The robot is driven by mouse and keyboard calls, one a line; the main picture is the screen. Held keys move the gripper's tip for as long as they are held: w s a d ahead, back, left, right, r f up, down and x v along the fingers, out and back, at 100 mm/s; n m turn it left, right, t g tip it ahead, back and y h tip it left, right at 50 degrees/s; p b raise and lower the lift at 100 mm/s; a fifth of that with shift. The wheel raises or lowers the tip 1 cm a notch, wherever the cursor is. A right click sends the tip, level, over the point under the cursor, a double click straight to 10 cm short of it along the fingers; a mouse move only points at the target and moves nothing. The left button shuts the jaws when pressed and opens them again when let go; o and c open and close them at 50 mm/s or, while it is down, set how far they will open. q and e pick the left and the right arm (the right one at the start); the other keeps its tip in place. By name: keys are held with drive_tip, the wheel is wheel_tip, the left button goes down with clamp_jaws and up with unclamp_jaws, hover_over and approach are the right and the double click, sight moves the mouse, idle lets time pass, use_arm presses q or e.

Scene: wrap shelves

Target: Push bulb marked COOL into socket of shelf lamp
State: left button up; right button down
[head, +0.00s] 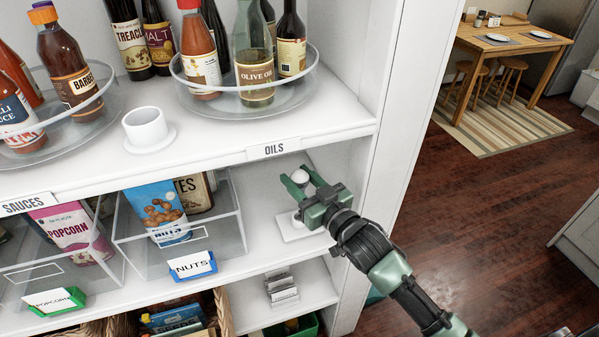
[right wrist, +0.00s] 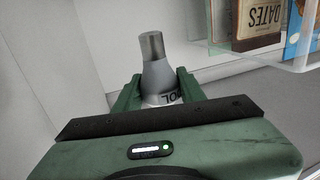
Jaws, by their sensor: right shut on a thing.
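My right gripper (head: 298,178) is shut on a bulb (head: 300,176), in front of the middle shelf. In the right wrist view, the bulb (right wrist: 158,73) sits between the fingers (right wrist: 158,95). Its grey metal end points away from the palm, and upside-down letters "OL" show on its collar; the rest of the marking is hidden. A white round open-topped cup on a disc (head: 145,127) stands on the upper shelf and may be the shelf lamp's socket. A white flat block (head: 296,229) lies below the gripper, partly hidden, with a small white part on top. My left gripper is not in view.
The upper shelf holds a clear turntable (head: 250,101) of bottles at the right and another turntable (head: 60,125) at the left. A clear nuts bin (head: 140,245) stands left of the gripper. The shelf's right side panel (head: 395,120) is close to my right arm.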

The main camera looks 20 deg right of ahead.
drive_tip(key=shift+s+a, duration=0.1)
drive_tip(key=shift+s, duration=0.05)
drive_tip(key=shift+f+b, duration=1.65)
drive_tip(key=shift+f, duration=1.25)
drive_tip(key=shift+p, duration=0.75)
drive_tip(key=shift+f+b, duration=1.1)
drive_tip(key=shift+f, duration=0.7)
